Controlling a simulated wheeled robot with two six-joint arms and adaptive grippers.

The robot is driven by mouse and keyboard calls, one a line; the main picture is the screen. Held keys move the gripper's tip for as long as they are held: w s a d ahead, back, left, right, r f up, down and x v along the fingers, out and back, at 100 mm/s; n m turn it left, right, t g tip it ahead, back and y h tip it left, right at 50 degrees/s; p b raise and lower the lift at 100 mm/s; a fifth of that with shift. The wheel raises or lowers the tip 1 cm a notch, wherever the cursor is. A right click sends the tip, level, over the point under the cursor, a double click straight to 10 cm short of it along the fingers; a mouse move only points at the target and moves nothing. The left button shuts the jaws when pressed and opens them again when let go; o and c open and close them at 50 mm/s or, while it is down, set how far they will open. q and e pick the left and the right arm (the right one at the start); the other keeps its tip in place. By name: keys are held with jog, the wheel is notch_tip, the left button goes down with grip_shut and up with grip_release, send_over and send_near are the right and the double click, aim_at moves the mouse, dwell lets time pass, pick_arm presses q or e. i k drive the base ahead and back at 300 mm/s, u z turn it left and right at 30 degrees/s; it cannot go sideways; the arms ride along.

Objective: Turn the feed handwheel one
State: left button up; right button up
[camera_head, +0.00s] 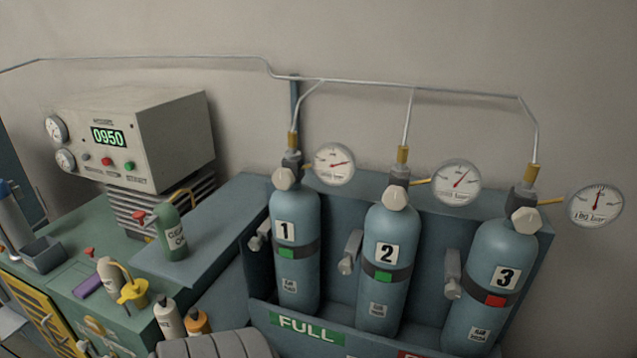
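Three blue-grey cylinders stand upright in a rack (540,265): cylinder 1 (300,262), cylinder 2 (385,295) and cylinder 3 (478,318). A pale faceted knob sits on top of each: knob of cylinder 1 (284,178), of cylinder 2 (396,197) and of cylinder 3 (525,220). No legible label marks any as the feed handwheel. Gauge one (335,164) has its needle pointing right. Gauge two (457,183) points up and right, and gauge three (595,205) nearly straight up. Cylinders 1 and 2 carry green tags; cylinder 3 carries a red one. Neither gripper is in view.
Grey clamp handles (347,262) project left of the cylinders. A thin pipe (400,85) runs above them. At left, a control box (150,135) reads 0950. A green bottle (170,235) and several small bottles stand on the bench. A grey ribbed object (215,346) is at bottom.

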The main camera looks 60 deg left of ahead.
aim_at(284, 178)
jog(key=u, duration=2)
jog(key=k, duration=0.4)
jog(key=u, duration=1.05)
jog(key=i, duration=0.6)
jog(key=z, duration=2.25)
